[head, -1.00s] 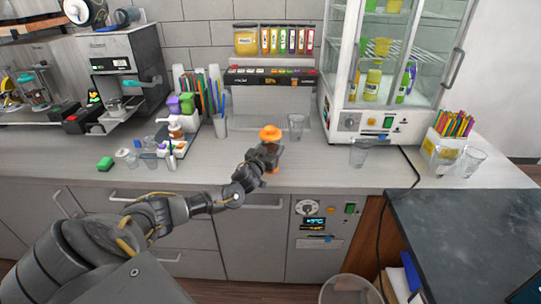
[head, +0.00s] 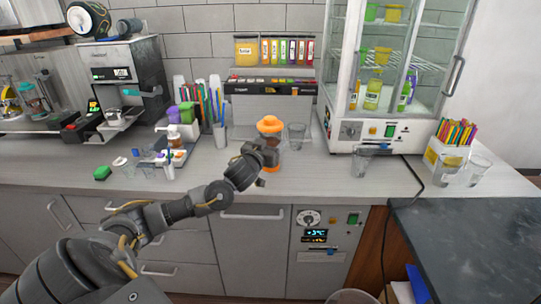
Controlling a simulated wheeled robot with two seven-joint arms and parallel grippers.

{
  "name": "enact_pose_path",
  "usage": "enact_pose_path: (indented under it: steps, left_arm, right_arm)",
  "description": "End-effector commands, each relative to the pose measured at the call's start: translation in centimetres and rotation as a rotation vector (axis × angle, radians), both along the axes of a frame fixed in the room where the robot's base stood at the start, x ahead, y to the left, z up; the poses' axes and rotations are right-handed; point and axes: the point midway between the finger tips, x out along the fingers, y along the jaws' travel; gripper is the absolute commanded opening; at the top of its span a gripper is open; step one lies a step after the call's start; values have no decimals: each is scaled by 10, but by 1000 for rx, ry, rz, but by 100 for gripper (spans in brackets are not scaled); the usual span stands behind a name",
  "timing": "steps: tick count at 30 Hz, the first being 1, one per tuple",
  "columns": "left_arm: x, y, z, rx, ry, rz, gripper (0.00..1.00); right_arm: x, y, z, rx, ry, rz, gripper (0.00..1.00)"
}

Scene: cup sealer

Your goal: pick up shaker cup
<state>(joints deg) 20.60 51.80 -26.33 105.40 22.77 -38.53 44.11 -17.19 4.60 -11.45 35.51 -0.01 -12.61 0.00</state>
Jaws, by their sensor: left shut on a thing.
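The shaker cup (head: 270,126) has an orange lid, a see-through body and an orange base, and it stands upright near the front edge of the counter. My left gripper (head: 267,153) is shut on the shaker cup at its middle. The gripper hides part of the cup's body. I cannot tell whether the base touches the counter. My right gripper is not in view.
A clear cup (head: 296,137) stands just right of the shaker cup. Another clear cup (head: 361,161) stands before the glass-door fridge (head: 385,75). The front counter strip is mostly clear.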

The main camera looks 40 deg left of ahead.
Motion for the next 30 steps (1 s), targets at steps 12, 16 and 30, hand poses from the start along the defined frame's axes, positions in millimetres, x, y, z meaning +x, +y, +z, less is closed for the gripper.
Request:
enact_pose_path:
  steps: [12,16,30]
  left_arm:
    - [-61,-47,33,-3,-6,-1,19]
    - [-68,-52,38,-2,-5,-1,19]
    - [-71,-54,41,0,-3,0,49]
  right_arm:
    - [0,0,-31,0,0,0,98]
    - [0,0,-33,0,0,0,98]
    - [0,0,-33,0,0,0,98]
